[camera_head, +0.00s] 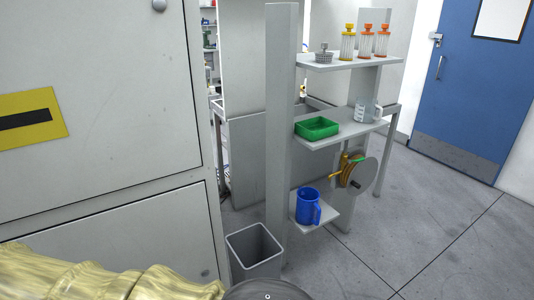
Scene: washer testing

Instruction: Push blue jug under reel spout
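The blue jug (306,206) stands upright on a small low grey shelf (325,219) at the lower middle of the head view. Its handle faces right and toward me. A hose reel (358,174) with a grey disc and an orange-brown coil is mounted on the post above and to the right of the jug. A yellowish spout (336,177) sticks out from the reel to the left, above and right of the jug. My gripper is not in view.
A grey bin (254,250) stands on the floor left of the low shelf. Higher shelves carry a green tray (317,127), a clear jug (367,111) and several bottles (348,44). A large grey cabinet (100,90) fills the left. The floor at right is clear, before a blue door (470,90).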

